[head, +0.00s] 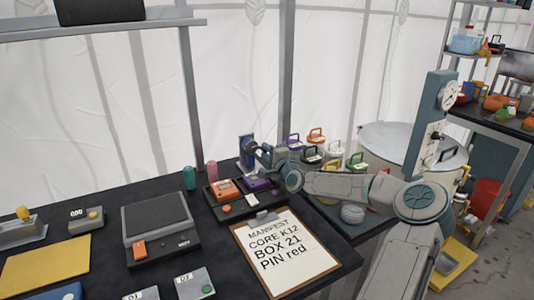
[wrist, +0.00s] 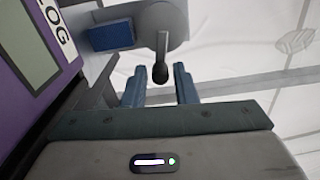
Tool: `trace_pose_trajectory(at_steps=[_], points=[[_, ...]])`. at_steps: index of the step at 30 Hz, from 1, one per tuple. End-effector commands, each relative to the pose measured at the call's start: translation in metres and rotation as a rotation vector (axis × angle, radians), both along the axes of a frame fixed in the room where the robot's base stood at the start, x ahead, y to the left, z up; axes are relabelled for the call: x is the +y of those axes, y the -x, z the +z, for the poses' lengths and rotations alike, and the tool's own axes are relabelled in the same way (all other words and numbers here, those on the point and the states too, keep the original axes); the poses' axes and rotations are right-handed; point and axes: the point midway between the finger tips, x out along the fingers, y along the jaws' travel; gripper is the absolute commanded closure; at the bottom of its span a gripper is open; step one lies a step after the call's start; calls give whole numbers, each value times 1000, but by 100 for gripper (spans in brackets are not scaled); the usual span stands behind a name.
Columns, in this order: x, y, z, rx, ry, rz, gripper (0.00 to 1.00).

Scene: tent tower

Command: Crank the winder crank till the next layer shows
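In the wrist view, a round grey disc (wrist: 165,22) carries a crank handle (wrist: 161,60) with a dark rounded knob. I take this for the winder crank. The handle points down in the picture, and its knob lies between the tips of my gripper (wrist: 160,85). The two blue fingers stand apart on either side, with a visible gap to the knob. In the head view my gripper (head: 250,165) is at the back edge of the black table, beside the purple device (head: 258,184). The crank is hard to make out there, largely hidden by my wrist.
The purple device with a LOG label (wrist: 40,50) is close on the left in the wrist view. A clipboard (head: 285,252), an orange device (head: 222,188) and a scale-like box (head: 158,220) occupy the table. A teal column with a dial (head: 430,120) stands right.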

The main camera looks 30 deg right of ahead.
Motion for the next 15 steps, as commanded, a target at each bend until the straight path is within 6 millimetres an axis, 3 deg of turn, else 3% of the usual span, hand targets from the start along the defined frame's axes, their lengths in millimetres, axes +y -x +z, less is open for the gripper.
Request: trace_pose_trajectory(at_steps=[10, 15], points=[[0, 1, 0, 0, 1, 0, 62], [-2, 15, -1, 1, 1, -1, 62]])
